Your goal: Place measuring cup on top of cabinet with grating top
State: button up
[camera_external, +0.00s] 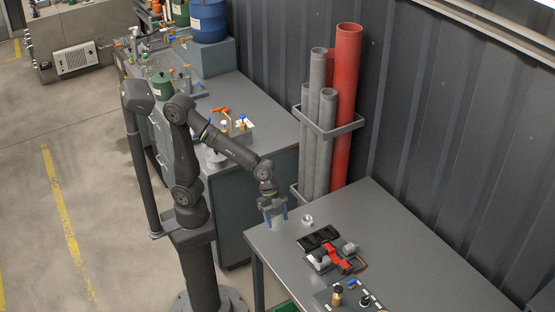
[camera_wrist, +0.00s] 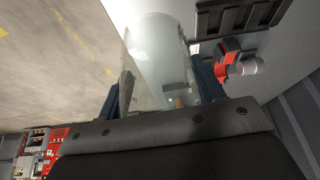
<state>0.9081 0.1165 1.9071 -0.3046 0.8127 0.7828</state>
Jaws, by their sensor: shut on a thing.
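My gripper (camera_external: 275,208) is shut on a pale, see-through measuring cup (camera_external: 277,221) at the near left corner of the grey table at right. In the wrist view the cup (camera_wrist: 158,48) stands out between the two dark fingers of my gripper (camera_wrist: 163,80). The fingers hide part of its sides. I cannot tell whether its base touches the table. A long blue-grey cabinet (camera_external: 238,205) stands behind my arm along the wall.
Grey and red pipes (camera_external: 345,100) stand in a rack at the wall.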

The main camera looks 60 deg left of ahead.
jog(key=w+a+n+t+y, duration=0.1)
jog(key=w+a+n, duration=0.3)
jog(key=w+a, duration=0.55)
jog(key=w+a+n+t, duration=0.2)
jog(key=w+a+n, duration=0.25)
jog(key=w, duration=0.95)
jog(key=w+a+n+t+y, duration=0.1)
jog(key=w+a+n, duration=0.35)
jog(key=a, duration=0.85)
jog(key=w+a+n+y, duration=0.1)
jog(key=w+a, duration=0.6)
jog(key=a, duration=0.5)
jog(key=s+a+f+n+y, duration=0.15)
jog(key=a+n, duration=0.35)
jog(key=a, duration=1.1)
jog(key=a+n+y, duration=0.2)
jog(key=a+n, duration=0.2)
jog(key=a, duration=1.3)
jog(key=s+a+f+n, duration=0.1)
jog(key=s+a+f, duration=0.1)
jog(key=a, duration=0.5)
jog(key=s+a+f+n+y, duration=0.1)
jog(key=s+a+f, duration=0.2)
jog(key=a, duration=0.4)
jog(key=s+a+f+n+g, duration=0.1)
jog(key=s+a+f, duration=0.2)
jog(key=a, duration=0.5)
jog(key=shift+a, duration=0.1)
jog(key=shift+f, duration=1.8)
